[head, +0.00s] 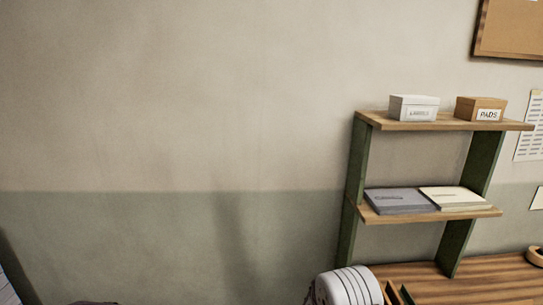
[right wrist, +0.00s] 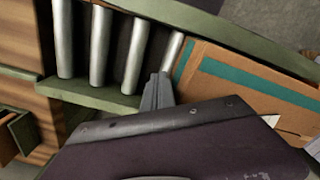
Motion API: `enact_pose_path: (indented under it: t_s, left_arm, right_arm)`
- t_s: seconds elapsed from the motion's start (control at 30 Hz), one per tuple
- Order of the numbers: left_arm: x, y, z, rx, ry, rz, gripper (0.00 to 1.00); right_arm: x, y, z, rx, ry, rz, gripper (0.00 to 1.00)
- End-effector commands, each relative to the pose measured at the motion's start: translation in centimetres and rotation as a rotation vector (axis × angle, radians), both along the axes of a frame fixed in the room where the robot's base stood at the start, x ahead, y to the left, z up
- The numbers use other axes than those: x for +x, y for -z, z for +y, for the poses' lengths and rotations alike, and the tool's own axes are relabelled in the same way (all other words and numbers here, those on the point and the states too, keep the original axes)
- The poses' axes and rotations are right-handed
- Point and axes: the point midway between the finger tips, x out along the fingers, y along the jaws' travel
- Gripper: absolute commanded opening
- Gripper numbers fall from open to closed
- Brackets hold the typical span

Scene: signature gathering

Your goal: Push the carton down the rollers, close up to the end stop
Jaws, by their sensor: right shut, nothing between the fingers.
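The brown cardboard carton (right wrist: 215,92) with a teal tape stripe is on the right side of the right wrist view, partly cut off by the frame and by my wrist. My right gripper (right wrist: 158,92) is shut and empty, its fingertips beside the carton's left edge; I cannot tell whether they touch it. The metal rollers (right wrist: 99,45) lie bare to the left of the carton, between green side rails (right wrist: 92,94). I cannot make out the end stop. The head view shows neither carton nor rollers, and my left gripper is not seen.
Wooden surfaces (right wrist: 18,50) border the rollers at the left. In the head view a green-sided shelf (head: 440,122) holds two boxes and stacks of paper, standing on a wooden top (head: 470,283) by the wall. The wall at left is bare.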

Motion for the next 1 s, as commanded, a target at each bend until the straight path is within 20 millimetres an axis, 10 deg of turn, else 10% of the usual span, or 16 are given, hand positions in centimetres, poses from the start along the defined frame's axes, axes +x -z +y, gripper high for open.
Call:
enact_pose_path:
  t_s: [1.0]
  left_arm:
    - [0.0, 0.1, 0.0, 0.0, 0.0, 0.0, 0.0]
  right_arm:
    - [0.0, 0.0, 1.2, 0.0, 0.003, 0.0, 0.0]
